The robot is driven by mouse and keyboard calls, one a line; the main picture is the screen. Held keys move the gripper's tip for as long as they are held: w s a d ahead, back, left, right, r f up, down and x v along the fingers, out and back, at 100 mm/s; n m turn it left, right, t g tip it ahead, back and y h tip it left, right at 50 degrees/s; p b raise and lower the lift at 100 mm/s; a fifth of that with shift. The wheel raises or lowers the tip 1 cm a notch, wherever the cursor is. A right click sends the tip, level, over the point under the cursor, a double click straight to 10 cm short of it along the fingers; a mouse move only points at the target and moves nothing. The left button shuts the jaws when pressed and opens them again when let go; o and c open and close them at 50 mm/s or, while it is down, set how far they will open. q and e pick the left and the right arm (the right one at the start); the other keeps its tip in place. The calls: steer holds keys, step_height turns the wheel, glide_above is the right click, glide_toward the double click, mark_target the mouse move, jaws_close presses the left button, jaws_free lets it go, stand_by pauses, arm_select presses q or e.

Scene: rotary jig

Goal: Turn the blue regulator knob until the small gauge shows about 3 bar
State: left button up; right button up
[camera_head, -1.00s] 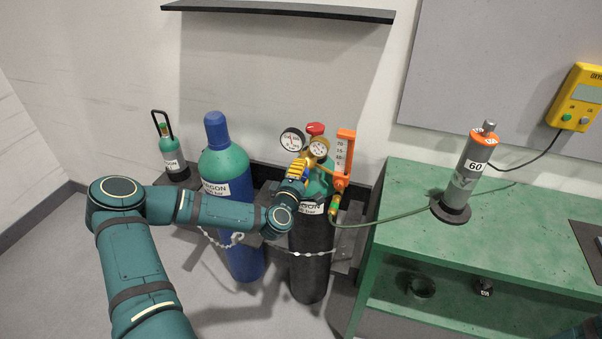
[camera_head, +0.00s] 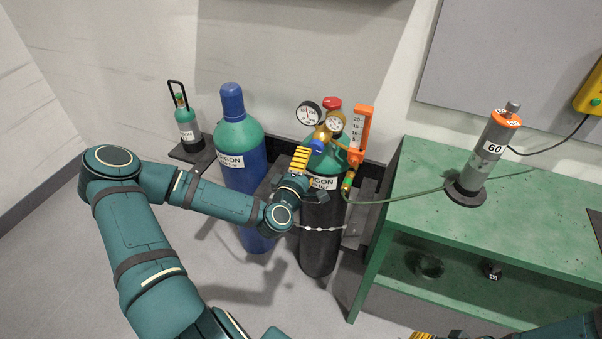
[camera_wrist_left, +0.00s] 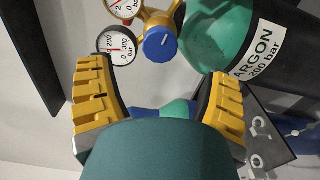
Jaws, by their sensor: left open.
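The blue regulator knob (camera_head: 317,146) sits on the brass regulator (camera_head: 322,133) of the black and green argon cylinder (camera_head: 321,230). In the left wrist view the knob (camera_wrist_left: 160,44) shows whole, with a pale mark on its face. The small gold-rimmed gauge (camera_head: 335,121) is beside the larger black-rimmed gauge (camera_head: 309,113); its needle is too small to read. In the wrist view the small gauge (camera_wrist_left: 124,8) is cut by the top edge. My left gripper (camera_wrist_left: 160,70) is open and empty, its fingers spread either side of the knob's line, apart from it. My right gripper (camera_head: 422,336) barely shows at the bottom edge.
An orange flowmeter (camera_head: 361,130) stands right of the gauges, with a green hose (camera_head: 405,198) running to a grey cylinder (camera_head: 484,155) on the green bench (camera_head: 420,170). A blue cylinder (camera_head: 243,175) stands close to the left. A chain (camera_head: 322,228) crosses the argon cylinder.

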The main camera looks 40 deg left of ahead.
arm_select(q)
steer(key=shift+v, duration=2.1)
steer(key=shift+d, duration=0.1)
steer(key=s+d+f+m+g+h, duration=0.1)
steer(key=d+f+m+g+h, duration=0.3)
steer(key=d, duration=0.5)
steer(key=d+f+m+g+h, duration=0.2)
steer(key=d+f+m+h, duration=0.3)
steer(key=d, duration=0.3)
steer(key=s+d+f+m+g, duration=0.3)
steer(key=s+f+m+g, duration=0.1)
steer(key=s+m+g, duration=0.1)
steer(key=s+d+f+m+g+y, duration=0.1)
steer(key=s+d+f+m+g, duration=0.3)
steer(key=s, duration=0.4)
steer(key=shift+s+d+f+m+g, duration=0.15)
steer(key=shift+d+f+m+g, duration=0.25)
steer(key=shift+m, duration=0.5)
steer(key=shift+a+f, duration=0.1)
